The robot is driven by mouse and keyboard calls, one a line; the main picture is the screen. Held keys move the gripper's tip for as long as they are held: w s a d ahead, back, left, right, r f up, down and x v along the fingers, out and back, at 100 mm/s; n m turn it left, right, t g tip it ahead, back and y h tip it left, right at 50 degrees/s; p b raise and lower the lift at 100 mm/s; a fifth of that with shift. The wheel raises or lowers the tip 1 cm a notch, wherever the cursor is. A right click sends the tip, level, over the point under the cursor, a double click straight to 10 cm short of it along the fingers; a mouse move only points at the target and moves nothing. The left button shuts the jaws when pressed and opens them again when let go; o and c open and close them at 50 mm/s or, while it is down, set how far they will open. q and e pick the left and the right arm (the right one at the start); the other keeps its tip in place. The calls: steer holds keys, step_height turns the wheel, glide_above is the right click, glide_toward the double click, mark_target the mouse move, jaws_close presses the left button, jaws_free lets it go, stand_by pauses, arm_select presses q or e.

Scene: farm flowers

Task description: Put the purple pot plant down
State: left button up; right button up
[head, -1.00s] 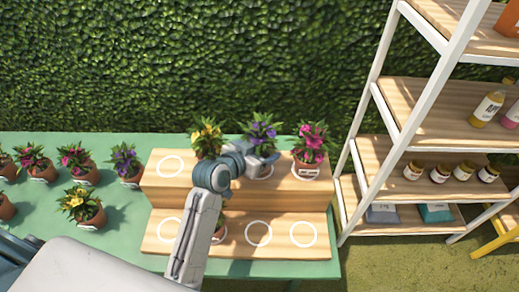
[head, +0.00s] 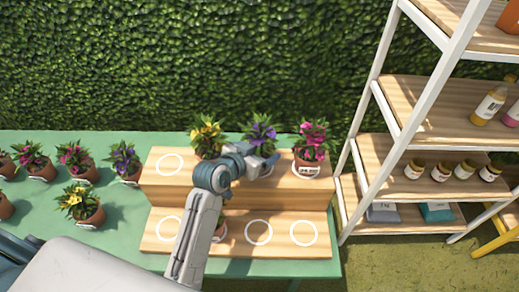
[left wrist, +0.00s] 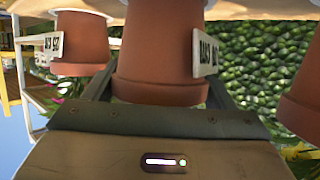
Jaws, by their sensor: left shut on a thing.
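The purple pot plant (head: 258,132) is at the upper step of the wooden stand (head: 165,190), between a yellow plant (head: 207,136) and a pink plant (head: 311,140). My left gripper (head: 264,162) is shut around its pot, which it mostly hides in the head view. In the left wrist view the held terracotta pot (left wrist: 158,60) sits between the fingers, with a white label on its side. A white ring shows partly beside the gripper on the upper step. I cannot tell whether the pot touches the wood. My right gripper is not in view.
The upper step has a free ring (head: 170,164) at its left. More potted plants stand on the green table (head: 120,208). A white-framed shelf (head: 375,100) stands at right.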

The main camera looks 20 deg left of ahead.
arm_select(q)
steer(key=shift+f, duration=0.1)
steer(key=o, duration=1.4)
steer(key=shift+s, duration=0.1)
